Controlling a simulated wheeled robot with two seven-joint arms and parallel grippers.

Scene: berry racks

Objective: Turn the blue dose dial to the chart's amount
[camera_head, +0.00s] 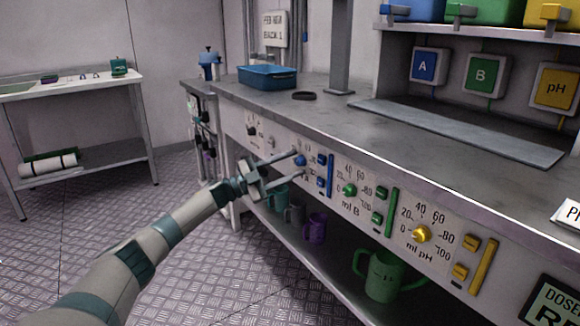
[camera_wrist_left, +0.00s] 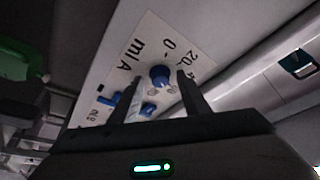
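The blue dose dial (camera_head: 300,160) is on the front panel of the bench, left of the green dial (camera_head: 349,190) and the yellow dial (camera_head: 422,234). In the left wrist view the blue dial (camera_wrist_left: 160,73) lies between my two fingertips, beside a scale marked "ml A". My left gripper (camera_head: 298,163) is open, with one finger on each side of the dial; contact is not clear. It also shows in the left wrist view (camera_wrist_left: 155,90). The dose chart (camera_head: 553,305) is cut off at the lower right and its amounts are unreadable. My right gripper is not seen.
Blue buttons and a blue bar (camera_head: 330,176) sit just right of the blue dial. Mugs stand on the shelf below, including a green one (camera_head: 382,277). A blue tray (camera_head: 267,78) and a dark ring (camera_head: 304,96) rest on the benchtop. A side table (camera_head: 70,88) stands left.

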